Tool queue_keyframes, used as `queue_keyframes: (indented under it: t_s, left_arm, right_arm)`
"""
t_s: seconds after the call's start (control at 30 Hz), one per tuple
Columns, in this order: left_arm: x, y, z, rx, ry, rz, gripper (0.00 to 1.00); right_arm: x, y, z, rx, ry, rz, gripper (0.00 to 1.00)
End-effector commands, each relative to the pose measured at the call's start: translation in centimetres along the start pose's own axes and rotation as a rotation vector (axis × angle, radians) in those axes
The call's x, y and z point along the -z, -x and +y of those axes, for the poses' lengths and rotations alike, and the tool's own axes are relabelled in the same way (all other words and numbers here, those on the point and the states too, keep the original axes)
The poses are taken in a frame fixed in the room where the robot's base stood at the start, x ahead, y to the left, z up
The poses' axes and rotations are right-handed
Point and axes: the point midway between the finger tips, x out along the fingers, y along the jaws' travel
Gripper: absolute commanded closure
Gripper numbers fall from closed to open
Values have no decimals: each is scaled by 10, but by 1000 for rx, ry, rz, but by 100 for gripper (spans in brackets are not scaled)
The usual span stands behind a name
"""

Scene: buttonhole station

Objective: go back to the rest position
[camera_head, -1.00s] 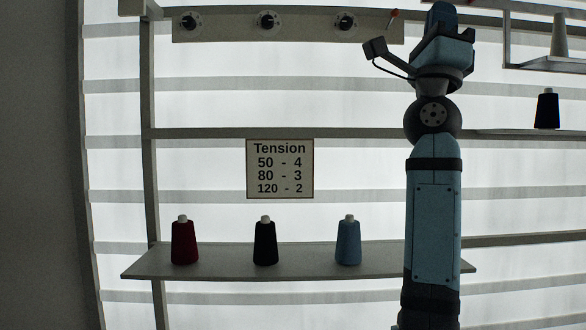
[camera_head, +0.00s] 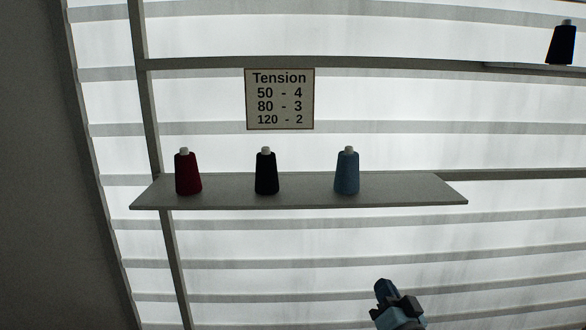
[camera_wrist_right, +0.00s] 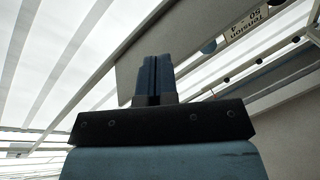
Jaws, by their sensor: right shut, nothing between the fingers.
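My right gripper (camera_head: 384,288) is low in the head view, right of the middle and below the shelf, clear of it. In the right wrist view its two dark blue fingers (camera_wrist_right: 155,78) lie together with nothing between them. My left gripper is not in either view.
A grey shelf (camera_head: 310,199) holds a red cone (camera_head: 188,175), a black cone (camera_head: 266,174) and a blue cone (camera_head: 346,174). A Tension sign (camera_head: 280,99) hangs above. Another dark cone (camera_head: 562,45) stands at the upper right. The space around the right gripper looks clear.

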Motion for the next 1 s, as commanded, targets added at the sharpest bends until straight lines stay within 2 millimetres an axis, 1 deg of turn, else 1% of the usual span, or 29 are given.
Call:
queue_keyframes:
  t_s: [0.03,0.07,0.1,0.17,0.2,0.27,0.3,0.33,0.37,0.4,0.5,0.6,0.7,1.0]
  left_arm:
    - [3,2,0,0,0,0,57]
    - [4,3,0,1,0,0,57]
    - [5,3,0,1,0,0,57]
    - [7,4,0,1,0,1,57]
    - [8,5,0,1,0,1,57]
    - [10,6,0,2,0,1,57]
    - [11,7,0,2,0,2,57]
    - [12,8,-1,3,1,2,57]
    - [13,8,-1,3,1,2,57]
    - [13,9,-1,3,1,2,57]
    - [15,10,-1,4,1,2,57]
    - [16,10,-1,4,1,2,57]
    - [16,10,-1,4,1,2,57]
    - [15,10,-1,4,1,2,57]
  right_arm:
    - [-29,28,11,-29,45,-78,100]
    - [-45,44,16,-43,74,-120,100]
    - [-65,67,23,-59,114,-179,100]
    - [-94,102,32,-82,168,-267,100]
    - [-111,127,37,-93,206,-327,100]
    - [-135,166,43,-107,257,-416,100]
    - [-149,192,46,-113,292,-475,100]
    - [-158,211,48,-117,315,-516,100]
    - [-167,229,49,-120,337,-555,100]
    - [-176,251,50,-121,365,-605,100]
    - [-193,298,51,-120,417,-704,100]
    - [-202,329,51,-116,452,-767,100]
    - [-206,342,50,-114,467,-796,100]
    - [-206,344,50,-114,470,-800,100]
